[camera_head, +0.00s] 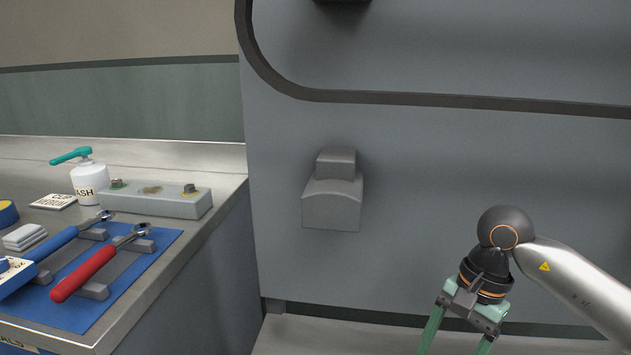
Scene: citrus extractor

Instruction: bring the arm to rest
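My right arm comes in from the right edge, and its gripper (458,342) points down at the bottom right. Its two green fingers stand well apart, with nothing visible between them. The fingertips are cut off by the bottom edge of the picture. The gripper is in front of the grey machine (430,190), to the right of and below a grey block-shaped bracket (333,205) on the machine's face. I cannot tell its exact distance from the machine. My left gripper is not in view.
At the left is a metal counter (215,232) with a blue mat (70,312). A red-handled wrench (85,275) and a blue-handled wrench (55,242) lie on grey rests. A wash bottle (90,184) and a grey block (155,203) stand behind.

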